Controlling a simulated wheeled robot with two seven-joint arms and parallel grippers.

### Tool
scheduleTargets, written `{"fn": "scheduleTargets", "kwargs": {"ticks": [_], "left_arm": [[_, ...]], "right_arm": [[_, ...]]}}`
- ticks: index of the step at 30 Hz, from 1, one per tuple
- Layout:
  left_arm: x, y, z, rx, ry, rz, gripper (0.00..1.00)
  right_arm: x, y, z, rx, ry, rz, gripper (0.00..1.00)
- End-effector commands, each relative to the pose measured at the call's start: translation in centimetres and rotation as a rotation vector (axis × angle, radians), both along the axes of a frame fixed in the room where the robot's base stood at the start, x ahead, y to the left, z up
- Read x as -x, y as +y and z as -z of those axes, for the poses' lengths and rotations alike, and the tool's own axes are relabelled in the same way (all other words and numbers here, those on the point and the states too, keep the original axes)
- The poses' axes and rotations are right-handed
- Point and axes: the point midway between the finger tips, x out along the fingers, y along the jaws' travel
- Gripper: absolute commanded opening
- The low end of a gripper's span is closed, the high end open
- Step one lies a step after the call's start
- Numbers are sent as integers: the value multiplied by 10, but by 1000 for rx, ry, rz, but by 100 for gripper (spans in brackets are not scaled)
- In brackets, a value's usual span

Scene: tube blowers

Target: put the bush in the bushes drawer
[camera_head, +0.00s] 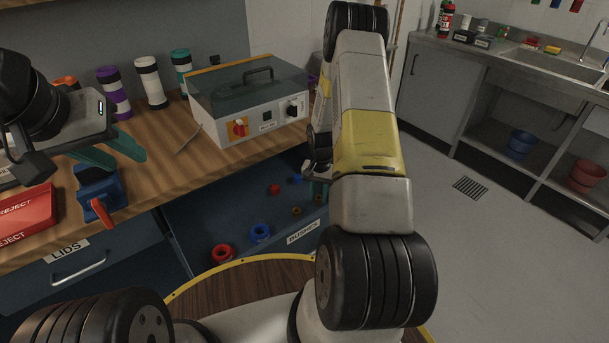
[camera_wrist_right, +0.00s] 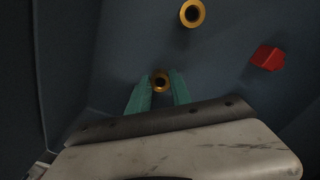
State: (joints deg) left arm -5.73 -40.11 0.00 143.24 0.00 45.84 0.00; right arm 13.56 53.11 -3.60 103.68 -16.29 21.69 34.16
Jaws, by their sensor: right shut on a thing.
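The bushes drawer (camera_head: 210,205) is pulled open below the bench, with a BUSHES label (camera_head: 303,232) on its front. In the right wrist view, the teal fingers of my right gripper (camera_wrist_right: 160,88) are shut on a small gold ring-shaped bush (camera_wrist_right: 161,74), above the dark drawer floor. In the head view my right gripper (camera_head: 317,183) is over the right part of the drawer, largely hidden by my arm. My left gripper (camera_head: 112,152) is above the bench, its teal fingers apart and empty.
In the drawer lie a red ring (camera_head: 222,253), a blue ring (camera_head: 260,232) and several smaller pieces. On the bench stand a white machine box (camera_head: 247,105), a blue clamp device (camera_head: 98,190), a red reject tray (camera_head: 28,215) and several tubes. The lids drawer (camera_head: 80,265) is beside.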

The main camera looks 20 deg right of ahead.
Motion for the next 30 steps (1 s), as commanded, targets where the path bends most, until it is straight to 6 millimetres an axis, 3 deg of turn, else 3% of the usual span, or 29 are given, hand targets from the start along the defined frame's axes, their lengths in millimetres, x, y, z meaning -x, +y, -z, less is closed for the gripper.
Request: {"fn": "scheduleTargets", "kwargs": {"ticks": [10,11,14,24,30], "left_arm": [[0,0,0,0,0,0,36],[0,0,0,0,0,0,36],[0,0,0,0,0,0,36],[0,0,0,0,0,0,36],[0,0,0,0,0,0,36]], "right_arm": [[-1,0,3,0,-2,0,0],[-1,0,3,0,-2,0,29],[-1,0,3,0,-2,0,47],[-1,0,1,0,-2,1,47],[-2,0,-25,1,-7,1,47]]}}
